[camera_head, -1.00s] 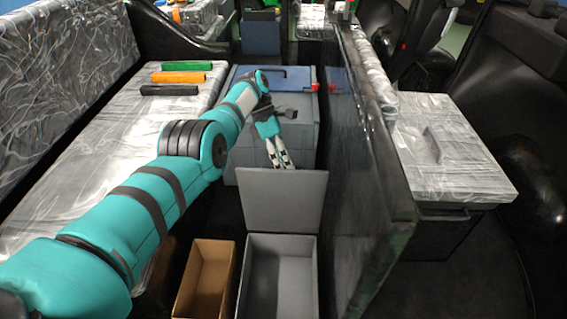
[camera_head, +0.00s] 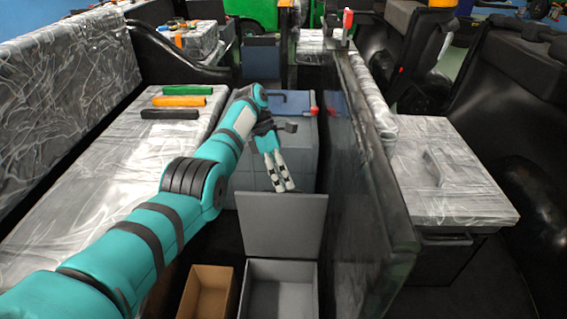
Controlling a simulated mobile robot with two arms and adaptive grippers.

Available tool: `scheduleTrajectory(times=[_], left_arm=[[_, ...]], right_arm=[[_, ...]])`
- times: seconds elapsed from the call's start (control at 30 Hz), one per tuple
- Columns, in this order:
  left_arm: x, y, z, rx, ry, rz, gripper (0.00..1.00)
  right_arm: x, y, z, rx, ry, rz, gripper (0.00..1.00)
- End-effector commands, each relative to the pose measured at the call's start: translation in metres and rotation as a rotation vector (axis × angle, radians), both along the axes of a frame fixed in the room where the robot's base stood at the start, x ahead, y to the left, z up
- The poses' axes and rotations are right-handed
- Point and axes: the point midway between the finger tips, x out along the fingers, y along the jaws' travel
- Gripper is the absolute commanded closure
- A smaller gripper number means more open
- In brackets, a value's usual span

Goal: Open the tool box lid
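A grey box (camera_head: 246,290) stands open on the floor at the bottom middle, and its grey lid (camera_head: 283,228) stands upright at its far side. I take this to be the tool box. The box's near part is cut off by the picture edge. My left gripper (camera_head: 284,186) hangs just behind the lid's top edge, fingers pointing down. Its two fingers lie close together with nothing seen between them. I cannot tell whether the fingertips touch the lid. My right gripper is not in view.
An open cardboard box (camera_head: 207,290) stands left of the grey box. A larger grey-blue box (camera_head: 303,150) is behind the lid. A dark upright panel (camera_head: 365,190) closes off the right side. A plastic-covered bench (camera_head: 110,165) with coloured bars lies left.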

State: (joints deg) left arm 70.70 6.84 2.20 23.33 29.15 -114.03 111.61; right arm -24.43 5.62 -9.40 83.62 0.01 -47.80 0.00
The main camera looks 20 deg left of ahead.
Motion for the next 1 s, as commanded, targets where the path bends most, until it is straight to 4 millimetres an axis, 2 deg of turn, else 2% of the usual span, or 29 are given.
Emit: scheduleTrajectory(times=[0.2,0.47,0.6,1.0], left_arm=[[0.000,0.001,0.021,0.006,-0.003,-0.001,0.64],[-0.001,0.000,0.036,0.005,0.003,-0.004,0.64],[-0.001,-0.001,0.052,0.004,0.002,-0.005,0.64],[-0.002,-0.002,0.059,0.001,0.006,-0.005,0.64]], right_arm=[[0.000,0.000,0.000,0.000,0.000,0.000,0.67],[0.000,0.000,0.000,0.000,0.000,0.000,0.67],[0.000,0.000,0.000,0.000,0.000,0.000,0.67],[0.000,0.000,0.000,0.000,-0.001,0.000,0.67]])
